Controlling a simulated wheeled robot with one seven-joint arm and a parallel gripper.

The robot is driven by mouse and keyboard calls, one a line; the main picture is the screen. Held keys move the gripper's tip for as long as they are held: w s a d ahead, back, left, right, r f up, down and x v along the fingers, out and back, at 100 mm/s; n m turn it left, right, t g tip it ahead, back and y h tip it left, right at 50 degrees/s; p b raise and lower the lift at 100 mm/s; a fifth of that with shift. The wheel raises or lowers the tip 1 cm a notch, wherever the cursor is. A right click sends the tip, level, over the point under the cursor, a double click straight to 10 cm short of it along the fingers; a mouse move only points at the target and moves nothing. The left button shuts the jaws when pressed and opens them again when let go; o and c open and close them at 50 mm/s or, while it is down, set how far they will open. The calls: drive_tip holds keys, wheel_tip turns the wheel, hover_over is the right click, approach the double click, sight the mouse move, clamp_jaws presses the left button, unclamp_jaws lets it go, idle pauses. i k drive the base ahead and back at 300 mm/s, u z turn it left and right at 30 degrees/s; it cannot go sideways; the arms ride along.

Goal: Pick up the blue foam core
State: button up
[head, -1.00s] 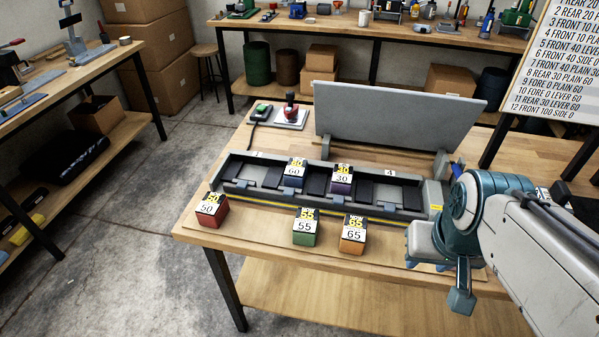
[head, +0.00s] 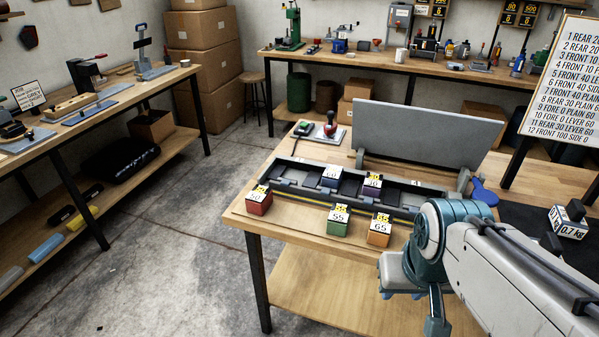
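A blue foam core (head: 49,246), a short bar or roll, lies on the lower shelf of the left bench (head: 130,168). A yellow piece (head: 81,218) lies behind it and a grey piece (head: 10,279) lies in front of it, near the left picture edge. My gripper (head: 403,291) is at the lower right, in front of the middle workbench and far from the blue core. It points down and is partly hidden by my arm. Its blue fingertips barely show, and I cannot see whether they are open or shut.
The middle workbench (head: 290,262) carries a long lidded fixture (head: 330,190) and several numbered blocks, including red (head: 259,207), green (head: 338,226) and orange (head: 379,239) ones. Concrete floor (head: 185,235) lies clear between the two benches. A black bag (head: 120,160) lies farther back on the left shelf.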

sight(332, 176)
drive_tip(key=u, duration=0.2)
drive_tip(key=i, duration=1)
